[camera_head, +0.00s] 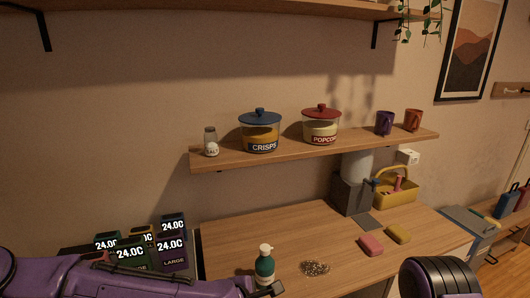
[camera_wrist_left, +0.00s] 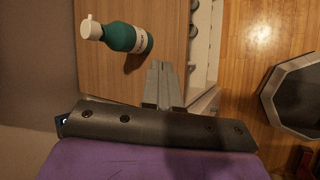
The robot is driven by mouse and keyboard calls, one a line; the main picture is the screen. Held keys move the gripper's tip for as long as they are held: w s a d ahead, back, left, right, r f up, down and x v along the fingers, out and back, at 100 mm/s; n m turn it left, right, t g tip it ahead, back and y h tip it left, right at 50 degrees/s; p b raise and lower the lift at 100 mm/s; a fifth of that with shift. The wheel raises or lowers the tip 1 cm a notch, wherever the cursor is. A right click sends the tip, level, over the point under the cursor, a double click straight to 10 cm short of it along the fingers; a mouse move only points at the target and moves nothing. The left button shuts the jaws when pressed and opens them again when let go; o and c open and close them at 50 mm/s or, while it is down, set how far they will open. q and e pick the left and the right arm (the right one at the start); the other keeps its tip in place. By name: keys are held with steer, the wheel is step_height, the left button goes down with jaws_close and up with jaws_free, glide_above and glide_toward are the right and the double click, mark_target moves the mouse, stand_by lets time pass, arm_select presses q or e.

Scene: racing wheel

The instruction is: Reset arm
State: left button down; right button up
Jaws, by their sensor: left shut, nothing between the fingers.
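My left arm comes in along the bottom left of the head view. Its gripper (camera_head: 274,289) is at the counter's front, just below a green pump bottle with a white top (camera_head: 265,268). In the left wrist view the two grey fingers (camera_wrist_left: 160,70) are together with nothing between them. The bottle (camera_wrist_left: 120,37) lies beyond them to the upper left, apart from the fingertips. A purple and black part of my right arm shows at the bottom right of the head view, but the right gripper is out of sight.
The wooden counter (camera_head: 300,232) holds a patch of small dark bits (camera_head: 315,268), pink (camera_head: 371,245) and yellow (camera_head: 397,234) blocks, and a yellow basket (camera_head: 398,194). Several 24.0C display boxes (camera_head: 172,246) stand left. A shelf (camera_head: 220,160) with jars and mugs hangs above.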

arm_select(q)
steer(key=s+a+f+m+g+y+b, duration=0.1)
steer(key=s+a+f+m+b, duration=0.15)
steer(key=s+f, duration=0.45)
steer(key=s+a+f+m+y+b, duration=0.1)
steer(key=s+a+f+m+b, duration=0.2)
steer(key=f, duration=0.7)
steer(key=s+a+f+m+g+y+b, duration=0.1)
steer(key=s+a+f, duration=0.4)
steer(key=f, duration=0.4)
steer(key=s+a+f+m+g+y+b, duration=0.1)
steer(key=s+a+f+m+y+b, duration=0.1)
steer(key=s+a+f, duration=0.4)
steer(key=s+a+f+m+g+y+b, duration=0.1)
steer(key=s+a+f+b, duration=0.4)
steer(key=a, duration=0.6)
steer(key=s+m+y, duration=0.1)
steer(key=s+m, duration=0.1)
steer(key=shift+s+a+f, duration=0.25)
steer(key=shift+s+f, duration=0.1)
